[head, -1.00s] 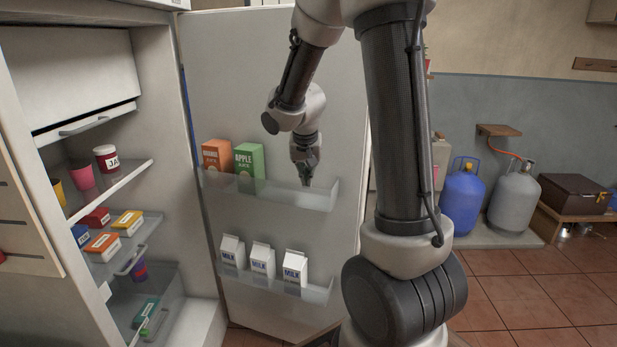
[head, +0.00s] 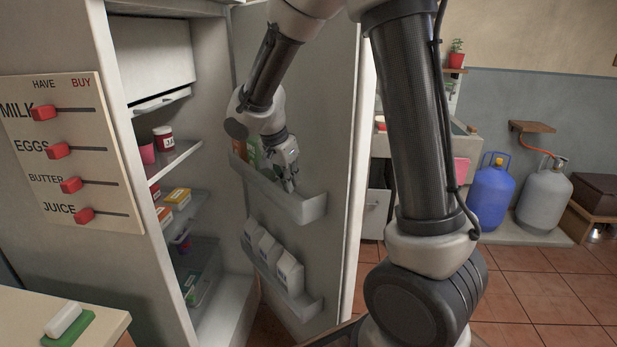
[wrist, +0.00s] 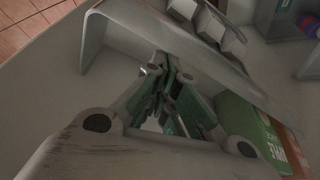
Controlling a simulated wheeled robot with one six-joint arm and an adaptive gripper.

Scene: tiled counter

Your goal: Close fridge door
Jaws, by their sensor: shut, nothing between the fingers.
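The fridge door (head: 335,130) stands partly open to the right of the fridge body (head: 150,210), its inner side facing me. My gripper (head: 291,188) is at the upper door shelf (head: 312,209), shut and empty. In the wrist view my gripper (wrist: 165,115) points down into that shelf (wrist: 97,45), beside a green juice carton (wrist: 245,125). I cannot tell whether the fingers touch the shelf or door. Juice cartons (head: 253,152) stand in the upper shelf, partly hidden by my arm. Several milk cartons (head: 289,272) stand in the lower shelf.
Fridge shelves (head: 180,155) hold jars and small boxes. A slider board (head: 75,150) is on the fridge's left side. A counter corner (head: 60,320) juts in at lower left. Blue (head: 490,195) and grey (head: 543,200) gas cylinders stand right. Tiled floor (head: 515,285) is clear there.

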